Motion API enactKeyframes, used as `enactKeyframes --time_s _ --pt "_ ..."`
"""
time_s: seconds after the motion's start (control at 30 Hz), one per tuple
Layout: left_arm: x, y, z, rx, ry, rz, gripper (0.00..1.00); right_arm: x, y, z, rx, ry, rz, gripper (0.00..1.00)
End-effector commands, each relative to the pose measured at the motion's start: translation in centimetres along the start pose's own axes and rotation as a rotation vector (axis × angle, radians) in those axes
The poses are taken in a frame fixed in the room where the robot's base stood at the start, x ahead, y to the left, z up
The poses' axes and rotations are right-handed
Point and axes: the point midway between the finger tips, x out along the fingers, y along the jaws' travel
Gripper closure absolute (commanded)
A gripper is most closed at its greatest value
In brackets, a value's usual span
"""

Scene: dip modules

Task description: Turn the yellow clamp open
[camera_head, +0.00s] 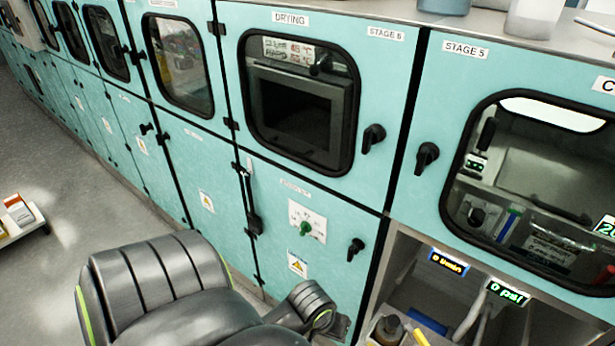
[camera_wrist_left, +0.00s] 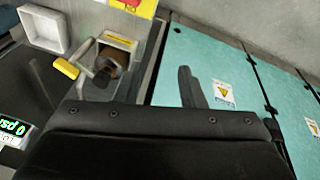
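A yellow handle (camera_wrist_left: 66,68), which looks like the clamp, shows in the left wrist view at the left. It sits beside a dark brown rounded part (camera_wrist_left: 112,62) in a pale housing. In the head view a small yellow piece (camera_head: 420,337) shows at the bottom edge, and I cannot tell whether it is the same part. My left gripper (camera_wrist_left: 190,88) shows only as a dark finger-like shape above the black wrist body, apart from the yellow handle. Its opening cannot be made out. My right gripper is in neither view.
Teal cabinets with black knobs (camera_head: 373,137) line the wall. An open bay with a "0 psi" display (camera_head: 507,292) lies at the lower right. A white square tray (camera_wrist_left: 44,28) and a red-yellow part (camera_wrist_left: 132,6) are near the clamp.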

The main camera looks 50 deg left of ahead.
Motion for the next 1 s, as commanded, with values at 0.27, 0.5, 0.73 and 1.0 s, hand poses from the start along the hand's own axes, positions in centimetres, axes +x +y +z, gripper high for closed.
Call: enactKeyframes --time_s 0.27,0.5,0.73,1.0 --pt "2.5 -3.1 2.4 0.222 0.027 -0.063 0.64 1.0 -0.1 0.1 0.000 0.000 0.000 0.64" --pt "4.7 -4.5 3.6 0.321 0.033 -0.092 0.64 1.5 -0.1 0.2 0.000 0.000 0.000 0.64" --pt "5.2 -4.9 3.8 0.350 0.035 -0.100 0.64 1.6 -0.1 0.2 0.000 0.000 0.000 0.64" --pt "5.2 -4.9 3.8 0.349 0.035 -0.100 0.53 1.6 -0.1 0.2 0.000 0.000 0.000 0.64"
